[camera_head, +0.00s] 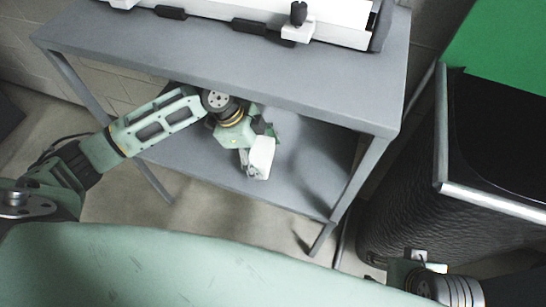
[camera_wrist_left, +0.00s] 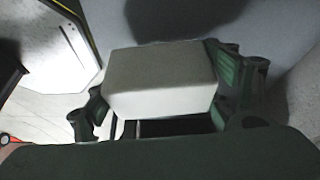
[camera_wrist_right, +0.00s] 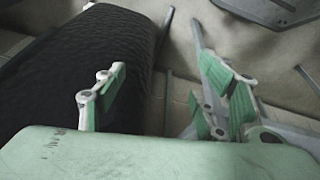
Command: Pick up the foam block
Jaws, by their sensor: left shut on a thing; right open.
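The foam block (camera_head: 261,158) is a white box-shaped piece at the lower shelf of the grey table in the head view. In the left wrist view the foam block (camera_wrist_left: 160,82) sits between the two green-padded fingers. My left gripper (camera_wrist_left: 162,88) is shut on it, one finger at each side. In the head view my left gripper (camera_head: 256,146) reaches in under the table top; I cannot tell whether the block touches the shelf. My right gripper (camera_wrist_right: 158,100) is open and empty. It shows only partly in the head view (camera_head: 412,265), at the lower right.
The grey table has a top (camera_head: 225,50) above my left arm and a lower shelf (camera_head: 315,160). White equipment (camera_head: 240,12) stands on the top. A dark, textured bin-like container (camera_head: 430,205) with a metal edge stands at the right. A green surface (camera_head: 505,45) is behind it.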

